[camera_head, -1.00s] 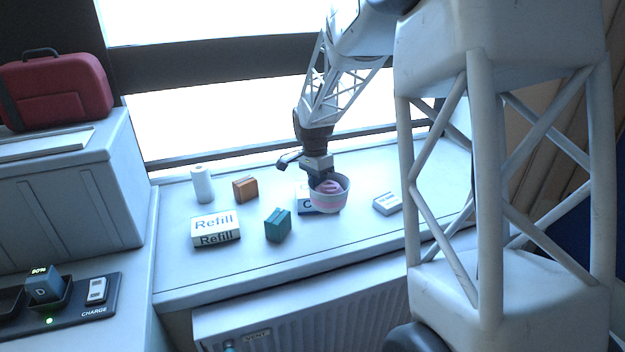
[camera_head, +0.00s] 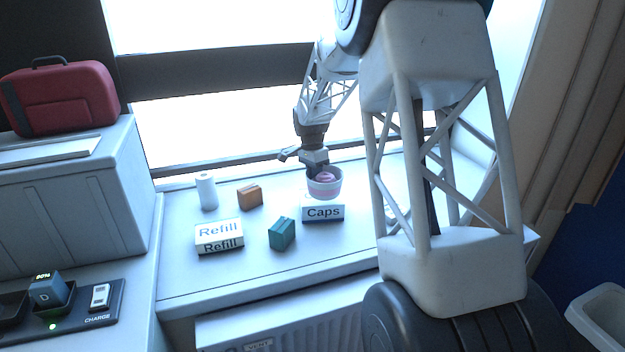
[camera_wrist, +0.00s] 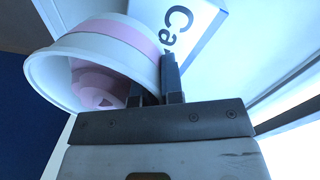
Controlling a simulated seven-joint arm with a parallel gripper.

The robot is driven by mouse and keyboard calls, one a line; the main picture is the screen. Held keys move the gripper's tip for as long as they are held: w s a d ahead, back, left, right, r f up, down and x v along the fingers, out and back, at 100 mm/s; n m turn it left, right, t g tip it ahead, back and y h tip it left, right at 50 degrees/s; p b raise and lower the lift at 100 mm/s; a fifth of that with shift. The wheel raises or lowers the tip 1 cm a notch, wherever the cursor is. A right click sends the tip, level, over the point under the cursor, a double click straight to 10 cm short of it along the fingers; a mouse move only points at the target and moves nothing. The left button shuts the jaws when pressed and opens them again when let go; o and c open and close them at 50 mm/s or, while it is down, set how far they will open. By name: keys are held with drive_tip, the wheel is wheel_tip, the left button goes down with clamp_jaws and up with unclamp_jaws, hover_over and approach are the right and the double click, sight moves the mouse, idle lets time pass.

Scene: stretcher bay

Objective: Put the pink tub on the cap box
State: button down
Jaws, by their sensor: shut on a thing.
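The pink tub (camera_head: 325,188), white with a pink band and pink inside, is at the cap box (camera_head: 323,213), a white box marked "Caps". In the head view the tub shows just above and behind the box's front face; I cannot tell whether it touches the box. My gripper (camera_head: 318,176) is shut on the tub's rim. In the wrist view the tub (camera_wrist: 105,60) is tilted in the frame with its wall between the fingers (camera_wrist: 160,85), and part of the cap box (camera_wrist: 190,25) shows beyond it.
On the sill stand a white Refill box (camera_head: 219,236), a teal box (camera_head: 282,233), an orange box (camera_head: 250,196) and a white roll (camera_head: 206,190). A red case (camera_head: 60,97) and a charger (camera_head: 75,312) are at left. My arm hides the sill's right part.

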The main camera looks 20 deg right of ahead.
drive_tip(key=shift+w+d+f, duration=0.1)
drive_tip(key=shift+w+d, duration=0.1)
drive_tip(key=shift+w, duration=0.85)
drive_tip(key=shift+w+d+f, duration=0.1)
drive_tip(key=shift+w+d, duration=0.05)
drive_tip(key=shift+w, duration=0.9)
drive_tip(key=shift+f, duration=1.75)
drive_tip(key=shift+f, duration=0.1)
drive_tip(key=c, duration=1.2)
unclamp_jaws()
drive_tip(key=shift+c, duration=0.2)
wheel_tip(320, 180, up, 12)
drive_tip(key=w, duration=0.1)
drive_tip(key=shift+w+a, duration=0.25)
drive_tip(key=shift+w, duration=0.05)
